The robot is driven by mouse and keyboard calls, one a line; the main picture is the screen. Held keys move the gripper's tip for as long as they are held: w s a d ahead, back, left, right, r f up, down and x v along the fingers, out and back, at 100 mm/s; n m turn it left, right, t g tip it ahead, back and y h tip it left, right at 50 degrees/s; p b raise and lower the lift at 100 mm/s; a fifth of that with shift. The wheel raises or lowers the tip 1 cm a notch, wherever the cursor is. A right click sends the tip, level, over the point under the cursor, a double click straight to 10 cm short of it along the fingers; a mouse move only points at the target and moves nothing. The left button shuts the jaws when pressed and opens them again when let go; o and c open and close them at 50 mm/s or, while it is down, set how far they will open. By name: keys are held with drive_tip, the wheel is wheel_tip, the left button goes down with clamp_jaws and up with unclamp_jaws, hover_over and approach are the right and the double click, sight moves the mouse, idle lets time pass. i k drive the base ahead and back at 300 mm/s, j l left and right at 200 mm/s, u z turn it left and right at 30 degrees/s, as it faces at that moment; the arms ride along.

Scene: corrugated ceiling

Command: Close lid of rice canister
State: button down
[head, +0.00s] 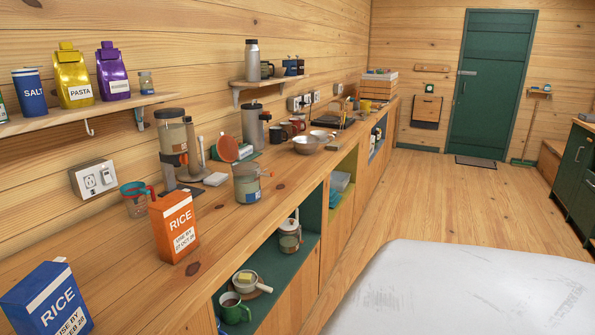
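A canister (247,184) with a pale body, a blue label and an orange clasp stands on the long wooden counter. Its round reddish lid (228,149) appears tipped up and back to the left of its mouth, so the canister looks open. I cannot read the label or see inside. An orange rice box (174,226) stands to its left on the counter. A blue rice box (48,300) is nearer, at the lower left. My gripper does not show in this view.
A coffee grinder (172,140) stands behind the canister to the left. A cup (135,199) is near the orange box. A metal pan (306,144) and mugs are farther right. Open shelves under the counter hold a green mug (234,309). Wooden floor (450,205) is clear toward the green door.

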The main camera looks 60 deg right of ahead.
sight(227, 146)
drive_tip(key=z, duration=1.3)
drive_tip(key=i+l+z, duration=0.1)
drive_tip(key=i+l, duration=0.6)
drive_tip(key=i+l+u, duration=0.1)
drive_tip(key=i+l, duration=0.5)
drive_tip(key=i+l+u, duration=0.1)
drive_tip(key=i+l, duration=0.5)
drive_tip(key=l, duration=0.15)
drive_tip(key=i+l, duration=0.55)
drive_tip(key=l, duration=0.2)
drive_tip(key=i+j, duration=0.4)
drive_tip(key=j+u, duration=0.05)
drive_tip(key=j, duration=0.05)
